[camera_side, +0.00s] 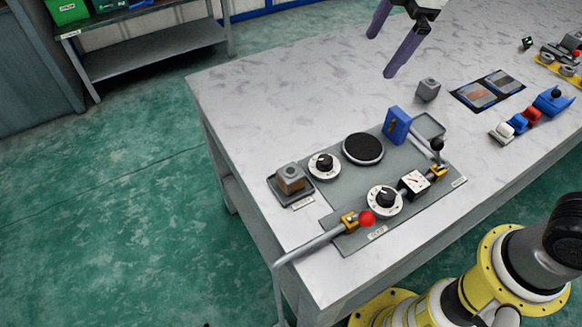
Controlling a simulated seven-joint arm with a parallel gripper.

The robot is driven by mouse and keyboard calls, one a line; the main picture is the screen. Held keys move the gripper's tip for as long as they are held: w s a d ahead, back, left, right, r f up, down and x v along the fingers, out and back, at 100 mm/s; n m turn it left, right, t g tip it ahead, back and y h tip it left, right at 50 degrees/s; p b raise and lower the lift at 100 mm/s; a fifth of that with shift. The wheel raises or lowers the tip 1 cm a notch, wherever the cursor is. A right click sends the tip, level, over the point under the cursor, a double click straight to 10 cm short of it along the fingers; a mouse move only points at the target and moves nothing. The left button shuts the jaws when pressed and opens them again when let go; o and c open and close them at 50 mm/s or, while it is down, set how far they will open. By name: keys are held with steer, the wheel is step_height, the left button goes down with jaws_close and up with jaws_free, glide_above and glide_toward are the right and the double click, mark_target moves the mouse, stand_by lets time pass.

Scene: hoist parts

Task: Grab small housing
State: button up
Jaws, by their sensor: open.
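A small grey block (428,90), which looks like the small housing, stands alone on the pale table, behind the grey panel. My gripper (383,54) is at the top of the view with two purple fingers pointing down. The fingers are apart with nothing between them. The gripper is above and to the left of the grey block in the picture, not touching it. Its exact height over the table is hard to tell.
A brown-and-grey block (291,179) sits on a small tray at left. Coloured parts (531,116) lie right. The table's back left is clear.

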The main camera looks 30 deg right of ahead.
steer(key=w+a+f+n+g, duration=0.25)
steer(key=w+a+f, duration=0.35)
steer(key=a+f, duration=0.35)
steer(key=n+h, duration=0.1)
steer(key=n, duration=0.1)
glide_above(290, 171)
step_height(290, 171, down, 8)
steer(key=shift+g, duration=0.35)
steer(key=f, duration=0.7)
steer(key=shift+d, duration=0.3)
steer(key=shift+a+f, duration=0.15)
steer(key=shift+f, duration=1.25)
steer(key=shift+a+f, duration=0.1)
steer(key=shift+f, duration=1.25)
steer(key=shift+r, duration=0.1)
jaws_close()
